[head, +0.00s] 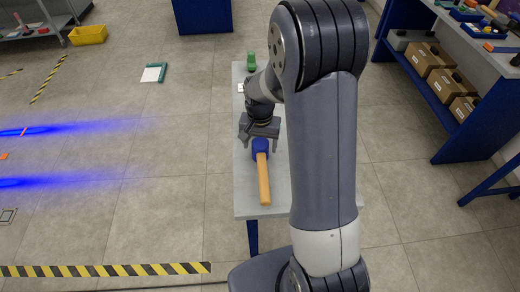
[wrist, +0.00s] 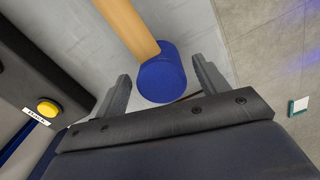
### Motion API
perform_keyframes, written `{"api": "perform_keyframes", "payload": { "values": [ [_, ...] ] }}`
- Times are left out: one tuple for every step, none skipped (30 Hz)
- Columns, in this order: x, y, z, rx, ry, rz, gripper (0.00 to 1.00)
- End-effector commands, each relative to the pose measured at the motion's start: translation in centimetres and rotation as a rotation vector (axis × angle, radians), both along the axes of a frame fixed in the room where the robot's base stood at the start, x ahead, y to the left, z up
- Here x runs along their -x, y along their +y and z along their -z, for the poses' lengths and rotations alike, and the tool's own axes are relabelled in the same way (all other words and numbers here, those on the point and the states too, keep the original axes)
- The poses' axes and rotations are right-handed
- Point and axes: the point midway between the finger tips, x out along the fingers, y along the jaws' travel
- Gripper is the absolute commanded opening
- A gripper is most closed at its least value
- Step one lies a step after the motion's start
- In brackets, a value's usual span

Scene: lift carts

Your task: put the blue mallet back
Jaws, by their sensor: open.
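The blue mallet (head: 261,146) lies on a narrow grey table (head: 245,200), its tan handle pointing toward the front edge. The blue head also shows in the wrist view (wrist: 160,78), with the handle (wrist: 125,28) running up and left. My gripper (head: 259,137) is over the table by the head end. Its two fingers are spread on either side of the blue head in the wrist view, with nothing gripped. I cannot tell how far above the head the fingers are. My arm hides the table's right part in the head view.
A dark box with a yellow button (wrist: 47,107) stands at the wrist view's left. A green object (head: 251,61) is at the table's far end. A blue-legged workbench (head: 460,125) with cartons stands right. A yellow bin (head: 88,35) is far left; floor at left is mostly clear.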

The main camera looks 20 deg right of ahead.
Motion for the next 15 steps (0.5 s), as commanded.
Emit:
{"api": "perform_keyframes", "payload": {
  "values": [
    [-0.2, 0.0, -1.2, 0.0, -0.008, 0.0, 0.69],
    [-0.2, 0.0, -1.8, 0.0, -0.008, 0.0, 0.69],
    [-0.2, 0.0, -2.6, 0.0, -0.008, 0.0, 0.69],
    [-0.2, 0.0, -3.3, 0.0, -0.008, 0.0, 0.69],
    [-0.2, 0.0, -3.9, 0.0, -0.008, 0.0, 0.69],
    [-0.2, 0.0, -4.7, 0.0, -0.007, 0.0, 0.69],
    [-0.1, 0.0, -5.3, 0.0, -0.007, 0.0, 0.69],
    [-0.1, 0.0, -5.8, 0.0, -0.007, 0.0, 0.69],
    [-0.1, 0.0, -6.4, 0.0, -0.004, 0.0, 0.69],
    [-0.1, 0.0, -6.8, 0.0, -0.004, 0.0, 0.69],
    [-0.1, 0.0, -7.1, 0.0, -0.004, 0.0, 0.69],
    [-0.1, 0.0, -7.5, 0.0, -0.003, 0.0, 0.69],
    [-0.1, 0.0, -7.7, 0.0, -0.003, 0.0, 0.69],
    [-0.1, 0.0, -7.9, 0.0, -0.003, 0.0, 0.69],
    [-0.1, 0.0, -8.1, 0.0, -0.002, 0.0, 0.69]
  ]
}}
